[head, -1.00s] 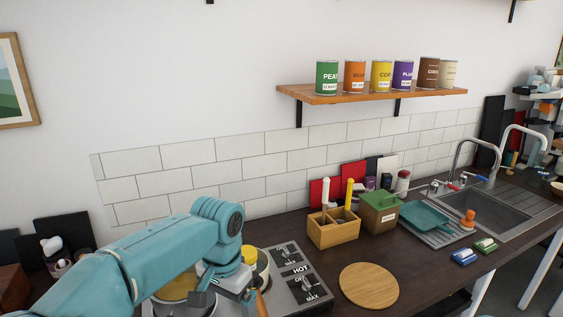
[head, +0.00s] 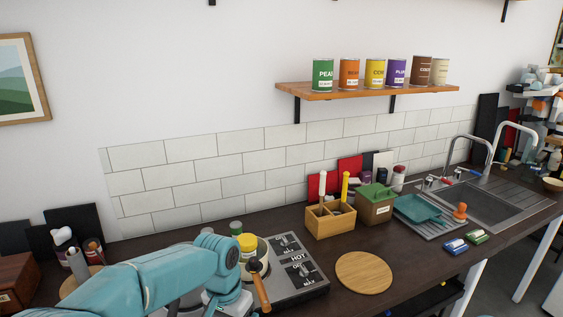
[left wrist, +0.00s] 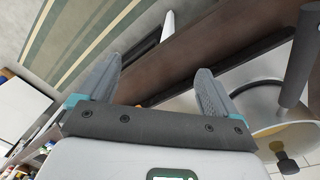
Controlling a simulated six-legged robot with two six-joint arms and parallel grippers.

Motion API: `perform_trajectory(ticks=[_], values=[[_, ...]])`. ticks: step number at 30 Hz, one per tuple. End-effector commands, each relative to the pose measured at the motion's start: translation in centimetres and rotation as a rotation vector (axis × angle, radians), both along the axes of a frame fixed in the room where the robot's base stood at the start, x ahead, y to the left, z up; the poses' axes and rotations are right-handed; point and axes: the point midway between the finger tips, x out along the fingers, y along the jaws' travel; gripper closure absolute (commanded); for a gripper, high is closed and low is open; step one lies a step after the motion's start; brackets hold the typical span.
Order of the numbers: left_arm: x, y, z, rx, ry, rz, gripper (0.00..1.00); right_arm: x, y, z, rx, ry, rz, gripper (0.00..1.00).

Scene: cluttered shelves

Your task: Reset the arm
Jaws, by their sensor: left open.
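My teal left arm comes in from the lower left in the head view, in front of the stove (head: 312,288). Its gripper end is at the bottom edge there, mostly hidden by the arm. In the left wrist view, my left gripper (left wrist: 157,88) is open, its two grey fingers wide apart with nothing between them. Beyond the fingers are a dark brown surface and a striped floor covering (left wrist: 75,40). My right gripper is not in view.
A pan with a wooden handle (head: 261,292) and a yellow-lidded jar (head: 247,243) are close to the arm. A round wooden board (head: 364,272), wooden caddy (head: 330,222) and sink (head: 475,204) lie to the right. Cans stand on the shelf (head: 365,92) above.

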Motion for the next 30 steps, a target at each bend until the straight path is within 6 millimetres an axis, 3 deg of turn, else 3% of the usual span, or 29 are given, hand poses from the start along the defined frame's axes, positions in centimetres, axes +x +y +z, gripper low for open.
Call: perform_trajectory(ticks=[5,8,11,12,15,18,21,24,30], values=[[-1.8,-0.1,-6.8,-0.067,0.027,0.048,0.07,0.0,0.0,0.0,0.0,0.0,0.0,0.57],[-3.8,-0.1,-11.3,-0.116,0.045,0.099,0.07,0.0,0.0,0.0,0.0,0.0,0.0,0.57],[-7.4,0.0,-16.7,-0.177,0.067,0.189,0.07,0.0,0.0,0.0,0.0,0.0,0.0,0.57],[-9.5,0.1,-18.9,-0.202,0.076,0.238,0.07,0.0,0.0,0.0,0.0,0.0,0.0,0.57],[-14.9,0.5,-23.1,-0.249,0.089,0.377,0.07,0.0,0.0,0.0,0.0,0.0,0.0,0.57],[-19.5,1.1,-25.1,-0.266,0.09,0.495,0.07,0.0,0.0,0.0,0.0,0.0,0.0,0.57],[-22.6,1.5,-25.8,-0.266,0.086,0.572,0.07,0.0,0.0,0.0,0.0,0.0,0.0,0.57],[-24.0,1.8,-26.0,-0.263,0.08,0.613,0.07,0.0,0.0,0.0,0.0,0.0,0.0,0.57],[-24.2,1.9,-26.0,-0.262,0.075,0.621,0.07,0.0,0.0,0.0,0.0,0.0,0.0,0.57]])
